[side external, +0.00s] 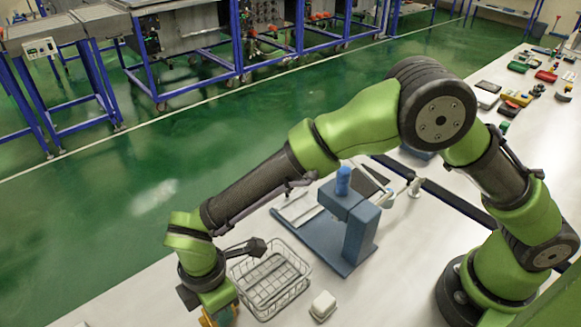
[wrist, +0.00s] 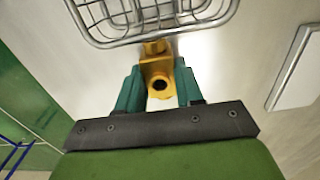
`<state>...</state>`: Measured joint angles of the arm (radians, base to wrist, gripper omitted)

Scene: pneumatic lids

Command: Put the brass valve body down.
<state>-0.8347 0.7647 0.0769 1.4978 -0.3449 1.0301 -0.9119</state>
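The brass valve body (wrist: 158,68) is yellow with a dark round opening facing the wrist camera. It sits between the two teal fingers of my gripper (wrist: 158,82), which appear closed against its sides. In the side view, the valve body (side external: 222,316) shows only partly at the bottom edge, below my wrist. My gripper's fingers are mostly hidden or cut off there. I cannot tell whether the valve body touches the table or hangs just above it.
A wire basket (side external: 304,284) stands right beside my gripper; its rim (wrist: 150,40) is just beyond the valve body. A white block (side external: 322,306) lies right of the basket. A blue stand (side external: 358,238) rises behind.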

